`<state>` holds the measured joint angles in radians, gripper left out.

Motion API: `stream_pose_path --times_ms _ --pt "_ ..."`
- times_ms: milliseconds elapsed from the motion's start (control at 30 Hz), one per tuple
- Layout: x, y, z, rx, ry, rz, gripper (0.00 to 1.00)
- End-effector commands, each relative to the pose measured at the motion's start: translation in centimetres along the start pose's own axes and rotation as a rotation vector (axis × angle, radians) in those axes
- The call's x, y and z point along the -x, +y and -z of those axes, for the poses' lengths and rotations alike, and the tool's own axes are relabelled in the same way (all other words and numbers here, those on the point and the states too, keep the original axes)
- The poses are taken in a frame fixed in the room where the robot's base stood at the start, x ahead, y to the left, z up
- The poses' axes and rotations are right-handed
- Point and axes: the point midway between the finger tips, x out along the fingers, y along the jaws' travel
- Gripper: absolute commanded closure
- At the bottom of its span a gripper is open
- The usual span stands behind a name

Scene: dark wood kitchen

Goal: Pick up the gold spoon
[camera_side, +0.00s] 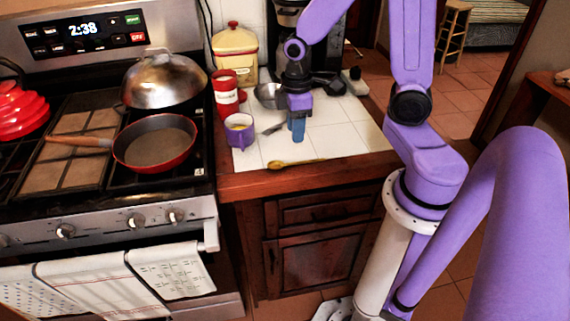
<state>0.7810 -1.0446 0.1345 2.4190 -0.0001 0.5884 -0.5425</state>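The gold spoon (295,163) lies flat on the white tiled counter (350,137), close to its front wooden edge. Its bowl is at the left and its handle runs right. My gripper (298,132) is above the counter, pointing down, a little behind the spoon in the picture and apart from it. The fingers look small and blue, and I cannot tell whether they are open or closed. The spoon is not in my gripper.
A purple cup (240,137) stands left of my gripper, with a grey utensil (272,129) between them. A red canister (227,95), a metal bowl (267,95) and a cream jar (235,50) stand behind. The stove with a red pan (155,144) is at left. The counter right of my gripper is clear.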

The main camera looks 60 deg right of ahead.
Motion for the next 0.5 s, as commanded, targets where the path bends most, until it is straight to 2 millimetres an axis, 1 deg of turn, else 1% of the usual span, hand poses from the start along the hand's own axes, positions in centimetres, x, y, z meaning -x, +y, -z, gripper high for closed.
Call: stream_pose_path --times_ms 33,100,200,300,500 --pt "-0.8 -0.1 -0.1 0.000 -0.006 0.003 0.61" --pt "-1.8 -0.1 -0.2 -0.001 -0.005 0.003 0.61" --pt "-2.8 -0.1 -0.1 -0.001 -0.004 0.002 0.61" --pt "-3.5 -0.1 -0.1 -0.001 -0.002 0.001 0.61" --pt "-4.2 -0.1 -0.2 -0.001 -0.001 0.001 0.61"
